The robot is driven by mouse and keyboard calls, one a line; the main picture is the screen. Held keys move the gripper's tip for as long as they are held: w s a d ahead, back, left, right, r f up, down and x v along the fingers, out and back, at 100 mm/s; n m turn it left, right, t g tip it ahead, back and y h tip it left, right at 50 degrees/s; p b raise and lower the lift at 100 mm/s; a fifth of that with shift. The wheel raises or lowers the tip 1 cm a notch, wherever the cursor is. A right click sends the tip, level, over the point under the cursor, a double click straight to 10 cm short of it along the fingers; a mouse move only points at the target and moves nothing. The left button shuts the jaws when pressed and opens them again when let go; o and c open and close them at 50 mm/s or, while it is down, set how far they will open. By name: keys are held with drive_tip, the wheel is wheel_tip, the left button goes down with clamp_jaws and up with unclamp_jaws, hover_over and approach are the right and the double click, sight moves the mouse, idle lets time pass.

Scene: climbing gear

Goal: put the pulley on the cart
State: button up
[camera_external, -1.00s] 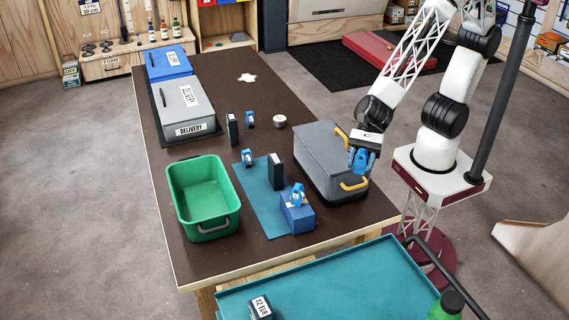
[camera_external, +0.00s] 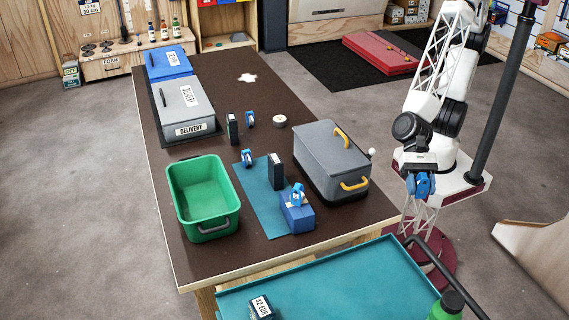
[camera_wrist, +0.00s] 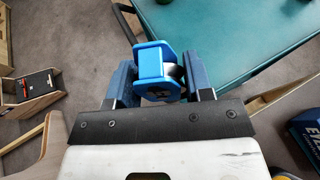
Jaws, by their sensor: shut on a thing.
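The pulley (camera_wrist: 160,68) is blue with a grey wheel. In the wrist view it sits between the two fingers of my gripper (camera_wrist: 165,85), which is shut on it. In the outside view my gripper (camera_external: 421,184) holds the pulley up in the air, right of the table and beyond the cart's far right corner. The cart (camera_external: 345,279) has a flat teal top with a raised rim and stands at the bottom. Its teal top also shows in the wrist view (camera_wrist: 222,42), ahead and to the right of the pulley.
The table (camera_external: 245,254) holds a grey toolbox (camera_external: 322,160) and several other items.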

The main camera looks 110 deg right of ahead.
drive_tip(key=shift+s+a, duration=0.3)
drive_tip(key=shift+a, duration=0.1)
drive_tip(key=shift+s+a+f+g, duration=0.15)
drive_tip(key=shift+s+f+g, duration=0.05)
drive_tip(key=shift+f+g, duration=0.1)
wheel_tip(320, 180, down, 11)
drive_tip(key=shift+w+f, duration=0.1)
drive_tip(key=shift+w, duration=0.1)
hover_over(396, 277)
drive_tip(key=shift+f, duration=0.75)
drive_tip(key=shift+f, duration=1.75)
